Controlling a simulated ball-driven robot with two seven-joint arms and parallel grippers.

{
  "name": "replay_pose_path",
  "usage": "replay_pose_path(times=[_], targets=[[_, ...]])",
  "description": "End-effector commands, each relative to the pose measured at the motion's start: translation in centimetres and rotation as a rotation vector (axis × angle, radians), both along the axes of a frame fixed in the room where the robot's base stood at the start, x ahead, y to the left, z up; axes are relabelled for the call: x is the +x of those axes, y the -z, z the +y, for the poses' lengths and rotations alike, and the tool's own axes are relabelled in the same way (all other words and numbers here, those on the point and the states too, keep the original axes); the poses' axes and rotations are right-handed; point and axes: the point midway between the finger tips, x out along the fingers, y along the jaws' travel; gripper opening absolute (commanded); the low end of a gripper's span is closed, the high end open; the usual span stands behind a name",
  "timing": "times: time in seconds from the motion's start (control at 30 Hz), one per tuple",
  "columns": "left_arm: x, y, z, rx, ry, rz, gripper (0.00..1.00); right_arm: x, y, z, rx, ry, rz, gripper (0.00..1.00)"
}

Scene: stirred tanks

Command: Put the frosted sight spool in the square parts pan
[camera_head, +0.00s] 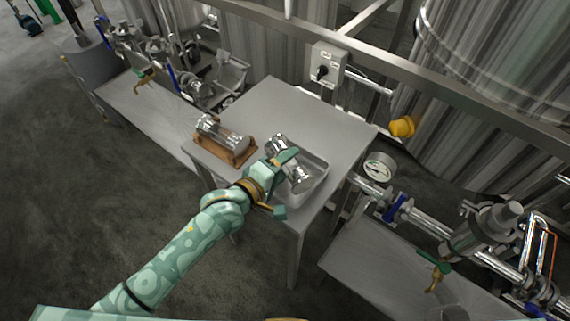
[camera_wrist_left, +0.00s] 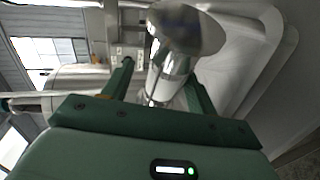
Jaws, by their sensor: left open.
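A shiny spool (camera_head: 299,178) with flanged ends lies tilted in the square parts pan (camera_head: 320,176), its near end inside and its far end at or over the far-left rim. My left gripper (camera_head: 283,184) is at it, jaws open. In the left wrist view the spool (camera_wrist_left: 172,62) stands between the green fingers (camera_wrist_left: 157,88), with the pale pan wall (camera_wrist_left: 262,50) beside it. A second spool (camera_head: 222,135), with a greyish see-through body, lies in a wooden cradle left of the pan. I cannot tell surely which is frosted. My right gripper is not in view.
The grey table (camera_head: 255,105) is clear behind the cradle (camera_head: 240,153). A switch box (camera_head: 326,66) is on the rail at its back edge. A pressure gauge (camera_head: 380,167) and pipework (camera_head: 440,232) stand to the right, with more valves (camera_head: 155,52) at the left.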

Motion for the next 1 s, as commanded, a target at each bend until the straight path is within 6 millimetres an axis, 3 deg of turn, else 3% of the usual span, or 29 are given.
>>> replay_pose_path(times=[0.13, 0.23, 0.7, 1.0], targets=[[-0.2, 0.2, 0.1, 0.007, 0.000, 0.007, 0.64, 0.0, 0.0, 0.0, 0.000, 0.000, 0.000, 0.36], [-0.1, -1.0, 0.1, 0.006, 0.001, 0.004, 0.64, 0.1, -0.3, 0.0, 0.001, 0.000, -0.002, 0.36], [-7.9, -3.6, 6.4, 0.006, 0.001, 0.004, 0.64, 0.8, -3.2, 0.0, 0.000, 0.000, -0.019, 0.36], [-9.1, -4.0, 7.4, 0.002, 0.001, 0.003, 0.64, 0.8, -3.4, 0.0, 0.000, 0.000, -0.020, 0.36]])
